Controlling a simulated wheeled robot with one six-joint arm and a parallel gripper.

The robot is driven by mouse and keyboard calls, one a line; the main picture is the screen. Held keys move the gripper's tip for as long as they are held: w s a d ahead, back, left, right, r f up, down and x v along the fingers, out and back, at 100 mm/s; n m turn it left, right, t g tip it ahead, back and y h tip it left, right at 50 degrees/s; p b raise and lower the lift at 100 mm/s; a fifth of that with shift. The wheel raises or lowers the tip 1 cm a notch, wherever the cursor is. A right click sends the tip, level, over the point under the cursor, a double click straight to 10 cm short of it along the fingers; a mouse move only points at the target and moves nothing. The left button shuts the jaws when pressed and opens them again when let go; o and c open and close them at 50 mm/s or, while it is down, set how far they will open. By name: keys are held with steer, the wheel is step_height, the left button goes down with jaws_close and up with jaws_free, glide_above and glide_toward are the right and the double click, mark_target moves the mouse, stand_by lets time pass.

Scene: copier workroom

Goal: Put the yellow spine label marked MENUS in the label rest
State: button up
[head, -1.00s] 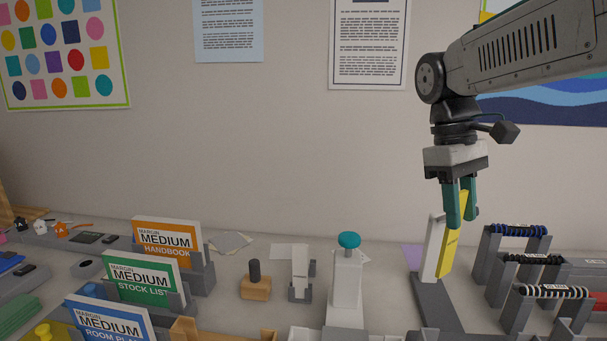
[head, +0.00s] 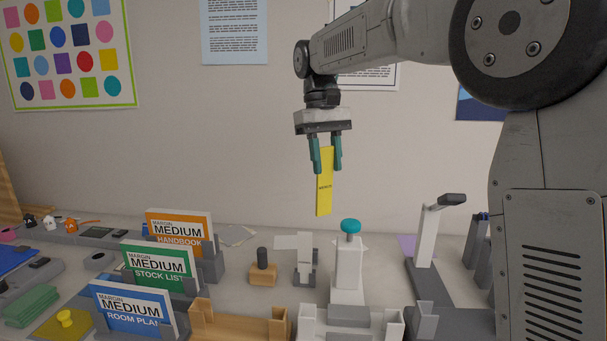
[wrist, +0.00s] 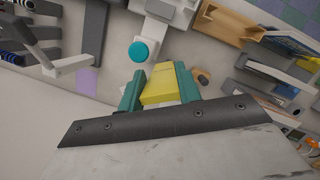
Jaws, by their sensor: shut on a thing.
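The yellow spine label (head: 324,195) is a tall thin strip with small dark print that looks like MENUS. It hangs nearly upright between the green fingers of my gripper (head: 327,170), clear of the bench. In the wrist view the label (wrist: 160,88) shows end-on between the fingers of my gripper (wrist: 160,90). Below it and to the left stands a small white piece on a grey base (head: 303,262). I cannot tell for sure which fixture is the label rest.
A white block with a teal knob (head: 350,228) stands below and right of the label. A white post with a dark top arm (head: 430,230) is farther right. Binders, such as the orange HANDBOOK one (head: 178,232), stand left. A wooden tray (head: 240,325) is in front.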

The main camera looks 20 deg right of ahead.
steer(key=w+f+m+y, duration=0.1)
steer(key=w+m, duration=0.4)
steer(key=w, duration=0.8)
step_height(320, 180, down, 7)
steer(key=w+m, duration=0.1)
steer(key=w, duration=0.1)
steer(key=shift+d+m+y, duration=0.3)
steer(key=shift+d, duration=0.05)
steer(key=shift+f, duration=0.15)
step_height(320, 180, down, 10)
steer(key=shift+f, duration=2.4)
stand_by(0.7)
steer(key=o, duration=1)
steer(key=shift+v, duration=3.85)
